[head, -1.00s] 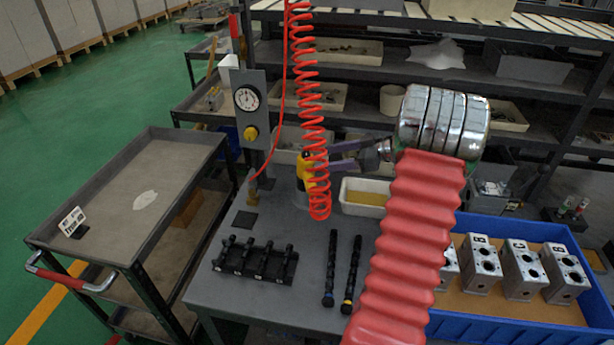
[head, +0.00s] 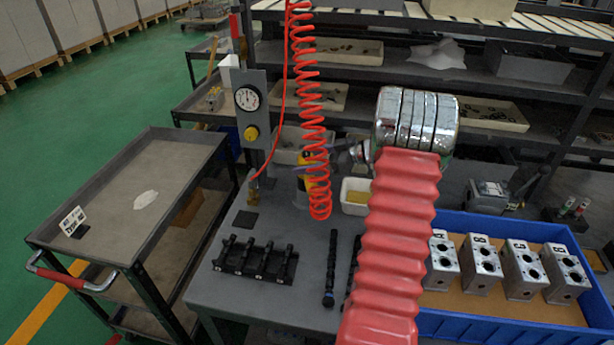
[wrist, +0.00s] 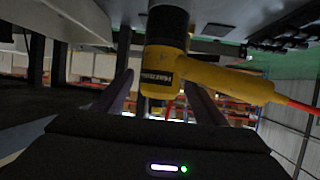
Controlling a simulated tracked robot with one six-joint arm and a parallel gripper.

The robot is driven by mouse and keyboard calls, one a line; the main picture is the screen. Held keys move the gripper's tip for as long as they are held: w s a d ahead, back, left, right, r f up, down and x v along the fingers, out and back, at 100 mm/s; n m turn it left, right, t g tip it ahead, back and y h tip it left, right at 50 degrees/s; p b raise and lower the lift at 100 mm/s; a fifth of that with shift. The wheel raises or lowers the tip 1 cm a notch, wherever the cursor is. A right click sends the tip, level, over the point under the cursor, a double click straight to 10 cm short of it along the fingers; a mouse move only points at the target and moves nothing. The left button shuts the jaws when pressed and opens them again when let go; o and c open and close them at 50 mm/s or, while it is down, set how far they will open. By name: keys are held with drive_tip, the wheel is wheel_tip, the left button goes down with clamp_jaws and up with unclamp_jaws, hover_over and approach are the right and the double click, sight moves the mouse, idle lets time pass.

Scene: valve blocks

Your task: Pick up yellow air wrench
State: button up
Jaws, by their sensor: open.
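The yellow air wrench (head: 304,183) stands at the back of the grey workbench, partly hidden by the red coiled hose in the head view. In the wrist view the yellow air wrench (wrist: 165,72) is large, with its black barrel end at the top and its yellow handle running right to a red hose. My gripper (head: 322,158) is open at the wrench from the right. In the wrist view the two fingers of my gripper (wrist: 162,100) reach forward on either side of the wrench body. Whether they touch it cannot be told.
The red coiled hose (head: 309,90) hangs in front of the wrench. A gauge post (head: 247,115) stands to its left, a white bin (head: 355,206) to its right. Black parts (head: 256,261) lie on the front of the bench. A blue tray (head: 470,325) holds several valve blocks.

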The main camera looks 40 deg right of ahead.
drive_tip(key=x, duration=0.4)
drive_tip(key=shift+w, duration=0.1)
idle(0.4)
drive_tip(key=c, duration=1.4)
drive_tip(key=shift+r, duration=0.1)
drive_tip(key=shift+c, duration=0.3)
wheel_tip(320, 180, up, 18)
idle(0.5)
